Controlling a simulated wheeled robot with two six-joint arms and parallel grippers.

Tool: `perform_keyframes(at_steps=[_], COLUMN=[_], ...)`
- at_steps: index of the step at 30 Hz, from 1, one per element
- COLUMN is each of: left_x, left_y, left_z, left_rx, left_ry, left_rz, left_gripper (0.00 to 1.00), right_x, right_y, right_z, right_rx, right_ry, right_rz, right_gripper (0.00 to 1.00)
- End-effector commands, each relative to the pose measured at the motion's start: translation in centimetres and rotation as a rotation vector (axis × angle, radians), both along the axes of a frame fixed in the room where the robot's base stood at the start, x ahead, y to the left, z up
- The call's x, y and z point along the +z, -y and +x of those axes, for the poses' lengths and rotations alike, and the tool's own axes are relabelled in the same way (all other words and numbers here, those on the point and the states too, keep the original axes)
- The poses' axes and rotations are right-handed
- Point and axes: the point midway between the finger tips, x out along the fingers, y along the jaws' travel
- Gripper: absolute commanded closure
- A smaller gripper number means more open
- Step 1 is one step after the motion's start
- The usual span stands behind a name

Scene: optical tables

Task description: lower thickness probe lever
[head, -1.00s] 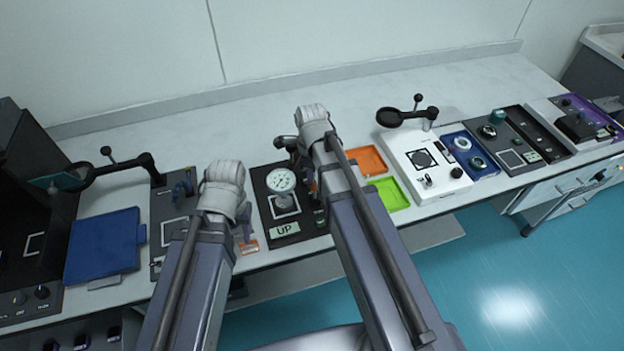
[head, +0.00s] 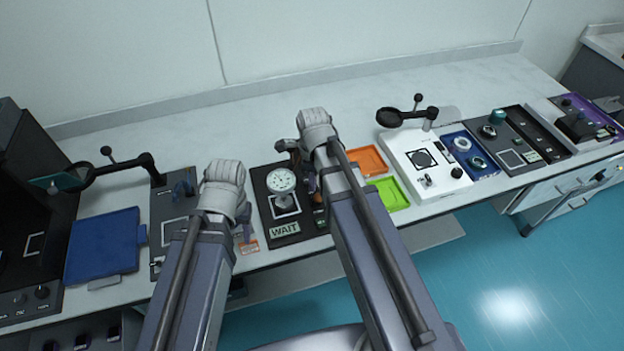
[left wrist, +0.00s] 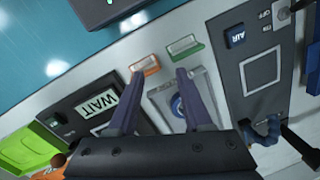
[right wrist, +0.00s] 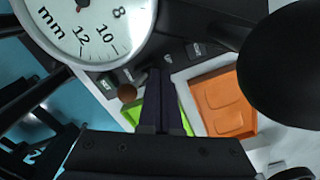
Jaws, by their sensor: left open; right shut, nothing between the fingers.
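The thickness probe (head: 264,221) is a black base with a round white dial (head: 281,181) and a sign reading WAIT (head: 285,230). The dial, marked in mm, fills the upper left of the right wrist view (right wrist: 88,25). A brown ball knob (right wrist: 127,92), apparently the lever's end, shows just left of my right fingertips; I cannot tell whether they touch. My right gripper (right wrist: 158,75) is shut and empty at the probe's right side. My left gripper (left wrist: 158,74) is open and empty, left of the probe, above small orange-framed and green-framed labels. My right forearm hides part of the probe.
Orange (head: 371,160) and green (head: 390,193) trays lie right of the probe, close to my right arm. A white device (head: 425,165) with a magnifier stands beyond them. A dark panel (head: 172,205) and blue tray (head: 103,245) are at left. The bench's back strip is clear.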

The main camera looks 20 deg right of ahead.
Motion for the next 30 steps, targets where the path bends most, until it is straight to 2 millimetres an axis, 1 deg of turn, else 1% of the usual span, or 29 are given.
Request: perform_keyframes(at_steps=[4, 8, 30], left_x=[0.2, 0.9, 6.6], left_y=[0.0, 0.0, 0.0], left_z=[0.0, 0.0, 0.0], left_rx=[0.000, 0.000, 0.000], left_ry=[0.000, 0.000, 0.000], left_rz=[0.000, 0.000, 0.000], left_gripper=[0.50, 0.50, 0.50], right_x=[0.2, 0.9, 6.5], right_y=[0.0, 0.0, -0.1], right_z=[0.0, 0.1, 1.1], right_rx=[0.000, 0.000, 0.000], right_ry=[0.000, 0.000, 0.000], right_rz=[0.000, 0.000, 0.000], right_gripper=[1.00, 1.00, 1.00])
